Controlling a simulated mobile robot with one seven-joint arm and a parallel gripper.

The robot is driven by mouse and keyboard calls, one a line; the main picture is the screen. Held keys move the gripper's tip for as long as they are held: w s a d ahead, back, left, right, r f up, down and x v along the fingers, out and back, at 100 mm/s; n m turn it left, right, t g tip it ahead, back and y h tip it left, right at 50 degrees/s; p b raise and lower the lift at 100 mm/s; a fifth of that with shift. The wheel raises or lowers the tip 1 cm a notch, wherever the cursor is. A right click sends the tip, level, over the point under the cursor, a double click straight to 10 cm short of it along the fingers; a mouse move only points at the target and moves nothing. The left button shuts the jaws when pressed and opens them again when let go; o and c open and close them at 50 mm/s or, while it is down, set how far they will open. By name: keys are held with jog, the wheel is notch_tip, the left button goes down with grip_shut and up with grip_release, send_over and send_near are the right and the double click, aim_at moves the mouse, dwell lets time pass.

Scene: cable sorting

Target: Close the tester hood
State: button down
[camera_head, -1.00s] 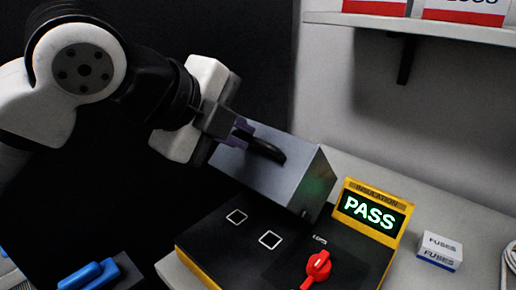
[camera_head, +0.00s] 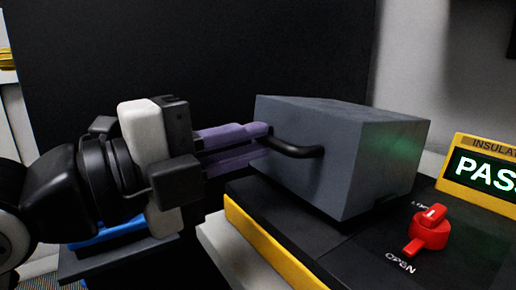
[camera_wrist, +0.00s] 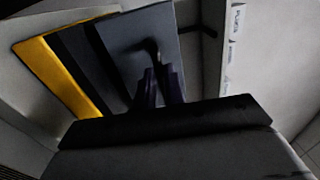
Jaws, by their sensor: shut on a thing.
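The grey tester hood (camera_head: 345,160) sits low over the black top of the yellow-edged tester (camera_head: 275,245) in the head view. Its black bar handle (camera_head: 295,148) is on the face toward my gripper. My gripper (camera_head: 262,142), with purple fingers, is shut on the handle at its left end. In the dark wrist view the fingers (camera_wrist: 160,88) reach to the handle (camera_wrist: 152,48) on the hood (camera_wrist: 135,30). The red knob (camera_head: 429,231) stands on the tester top, right of the hood, by the printed word OPEN. The hood hides the marked squares.
A yellow-framed display (camera_head: 482,172) reading PASS, cut off by the picture edge, stands at the tester's back right. A dark panel (camera_head: 200,50) rises behind. A blue object (camera_head: 105,231) lies below my arm at the left.

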jog(key=f, duration=0.1)
jog(key=f+b, duration=0.2)
jog(key=shift+s+a, duration=0.3)
jog(key=shift+d+f, duration=0.1)
jog(key=shift+f, duration=0.1)
jog(key=c, duration=1.6)
grip_release()
jog(key=shift+o, duration=0.5)
jog(key=shift+r, duration=0.1)
jog(key=p+v, duration=0.1)
jog(key=v, duration=1.3)
jog(key=shift+p, duration=0.35)
